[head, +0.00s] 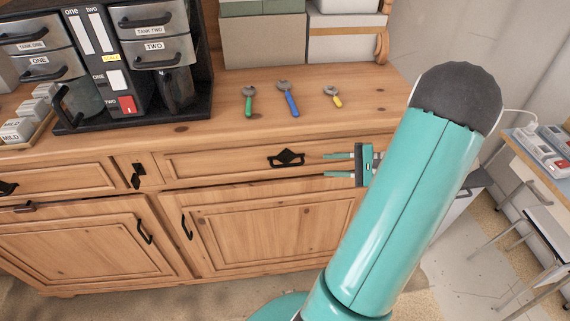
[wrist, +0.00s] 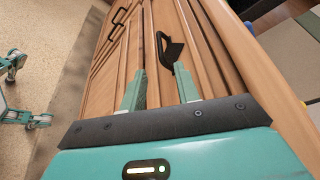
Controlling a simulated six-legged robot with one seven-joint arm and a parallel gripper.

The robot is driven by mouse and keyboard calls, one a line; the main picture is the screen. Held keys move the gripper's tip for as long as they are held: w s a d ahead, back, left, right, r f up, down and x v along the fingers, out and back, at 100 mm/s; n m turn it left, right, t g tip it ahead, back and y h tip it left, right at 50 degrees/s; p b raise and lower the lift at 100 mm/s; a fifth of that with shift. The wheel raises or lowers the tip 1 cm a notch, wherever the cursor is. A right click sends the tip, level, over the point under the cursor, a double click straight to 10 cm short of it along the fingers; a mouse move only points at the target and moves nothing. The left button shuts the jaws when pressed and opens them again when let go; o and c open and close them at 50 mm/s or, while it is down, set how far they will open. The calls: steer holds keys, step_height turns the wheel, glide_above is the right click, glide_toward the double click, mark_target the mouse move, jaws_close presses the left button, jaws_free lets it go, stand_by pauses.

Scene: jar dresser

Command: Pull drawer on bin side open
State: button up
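The right-hand drawer (head: 225,162) of the wooden dresser looks shut, its front roughly flush. Its black handle (head: 287,157) is at mid-front. My gripper (head: 326,166) is open and empty in front of the drawer, to the right of the handle, with its two teal fingers pointing left, one above the other. In the wrist view the handle (wrist: 170,52) lies just beyond the fingertips of my gripper (wrist: 160,75), nearer the right finger. The fingers look apart from the handle; the exact gap to the drawer front is hard to tell.
Three measuring spoons, green (head: 249,102), blue (head: 289,98) and yellow (head: 333,96), lie on the dresser top. A coffee machine (head: 125,60) stands left, boxes (head: 265,40) behind. A left drawer (head: 60,180) and cupboard doors (head: 280,230) are closed. A table with chairs (head: 540,150) stands right.

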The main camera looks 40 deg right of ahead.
mark_target(293, 165)
steer(key=x, duration=1.2)
steer(key=shift+w+a+f, duration=0.15)
steer(key=shift+w+a, duration=0.05)
jaws_close()
